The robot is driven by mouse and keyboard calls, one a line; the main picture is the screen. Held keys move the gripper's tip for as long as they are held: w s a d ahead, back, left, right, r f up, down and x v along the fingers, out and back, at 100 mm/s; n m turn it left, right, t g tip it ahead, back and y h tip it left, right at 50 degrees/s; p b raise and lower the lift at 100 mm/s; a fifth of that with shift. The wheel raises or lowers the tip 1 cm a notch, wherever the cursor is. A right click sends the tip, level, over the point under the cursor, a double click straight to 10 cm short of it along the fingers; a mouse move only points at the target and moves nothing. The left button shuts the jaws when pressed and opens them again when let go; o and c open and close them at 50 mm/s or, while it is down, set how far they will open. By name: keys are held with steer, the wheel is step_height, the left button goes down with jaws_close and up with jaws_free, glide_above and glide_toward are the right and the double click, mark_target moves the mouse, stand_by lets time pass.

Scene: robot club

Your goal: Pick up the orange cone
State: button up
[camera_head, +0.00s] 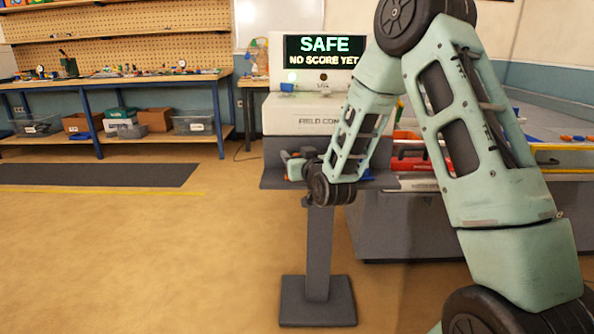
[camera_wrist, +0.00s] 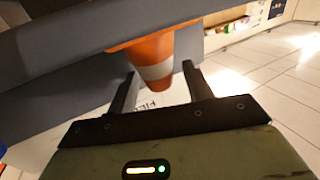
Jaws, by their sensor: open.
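In the wrist view the orange cone (camera_wrist: 150,49) has a pale band and shows wide end up, narrowing toward my gripper. Its wide end meets a grey slab (camera_wrist: 70,50) across the top of the picture. My gripper (camera_wrist: 158,71) is open, with one finger to each side of the cone's narrower part. I see gaps beside the cone and cannot tell whether either finger touches it. In the head view my arm reaches to the grey shelf on a post (camera_head: 274,180). My wrist hides most of that spot, and the cone is not clear there.
A white box marked "FIELD CON" (camera_head: 290,115) stands behind the shelf, under a screen reading "SAFE" (camera_head: 325,50). A low-walled field (camera_head: 562,147) with red parts lies right. A workbench (camera_head: 100,81) with bins underneath is at the left. The floor at left front is clear.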

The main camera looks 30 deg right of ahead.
steer(key=c, duration=1)
steer(key=shift+r, duration=0.15)
steer(key=shift+c, duration=0.2)
